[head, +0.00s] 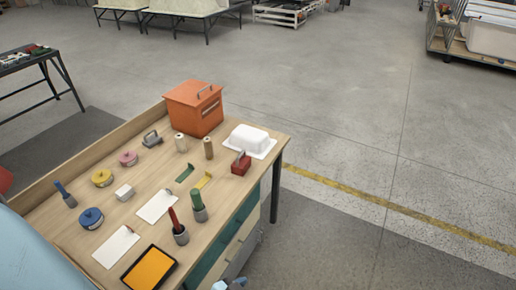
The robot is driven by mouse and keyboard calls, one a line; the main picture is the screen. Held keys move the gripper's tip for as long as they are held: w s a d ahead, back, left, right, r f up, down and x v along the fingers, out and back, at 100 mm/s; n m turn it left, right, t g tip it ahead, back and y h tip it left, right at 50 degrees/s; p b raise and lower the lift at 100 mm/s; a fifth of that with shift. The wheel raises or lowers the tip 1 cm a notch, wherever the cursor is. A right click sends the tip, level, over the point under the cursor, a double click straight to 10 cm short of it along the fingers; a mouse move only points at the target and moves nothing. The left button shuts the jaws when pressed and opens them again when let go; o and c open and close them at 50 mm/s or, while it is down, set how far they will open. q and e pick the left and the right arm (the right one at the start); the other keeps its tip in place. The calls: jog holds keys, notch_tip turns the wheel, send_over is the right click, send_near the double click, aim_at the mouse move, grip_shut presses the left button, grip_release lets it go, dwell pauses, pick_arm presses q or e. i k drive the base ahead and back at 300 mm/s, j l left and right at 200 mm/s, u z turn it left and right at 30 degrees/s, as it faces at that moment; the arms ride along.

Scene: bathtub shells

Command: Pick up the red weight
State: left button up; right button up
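The red weight (241,168), a small red block with a handle on top, stands upright on the wooden workbench (140,190). It is near the bench's right edge, just in front of a white tray with a white block (249,139). Nothing touches it from above. Neither of my grippers can be made out in the head view. A small white and blue part shows at the bottom edge beside the bench, too cut off to identify.
An orange box (195,108) stands at the bench's back corner. A grey handled block (152,139), brown and white spools, green and yellow tools, tape rolls, brush pots (180,233) and a yellow pad (150,268) crowd the top. Open floor lies right of the bench.

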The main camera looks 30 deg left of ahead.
aim_at(241, 166)
jog(key=i, duration=0.8)
jog(key=i+u, duration=0.1)
jog(key=i, duration=0.7)
jog(key=i+l, duration=0.15)
jog(key=i, duration=0.65)
jog(key=i+l+u, duration=0.1)
jog(key=i, duration=0.75)
jog(key=i+u, duration=0.1)
jog(key=u, duration=3.95)
